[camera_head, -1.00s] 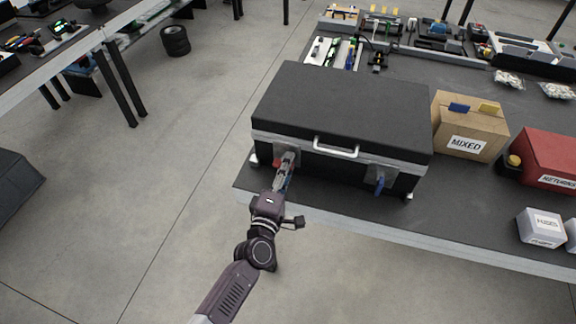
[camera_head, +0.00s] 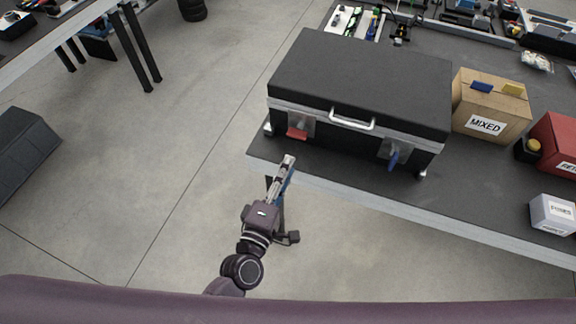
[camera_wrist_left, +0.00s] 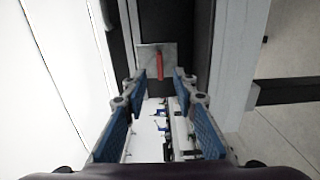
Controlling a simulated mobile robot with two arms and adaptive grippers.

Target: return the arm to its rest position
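My left gripper (camera_head: 286,167) is off the front edge of the table, in front of a black case and apart from it. In the left wrist view its blue-padded fingers are spread with nothing between them, so it is open. The closed black case (camera_head: 365,82) has a silver handle (camera_head: 352,120), a red latch (camera_head: 297,132) at its front left and a blue latch (camera_head: 394,158) at its front right. The red latch also shows in the left wrist view (camera_wrist_left: 161,65), beyond the fingertips. My right gripper is not in view.
The dark table (camera_head: 472,205) also holds a cardboard box marked MIXED (camera_head: 490,105), a red box (camera_head: 556,142) and a small white box (camera_head: 552,214). Another table (camera_head: 62,42) stands at the upper left.

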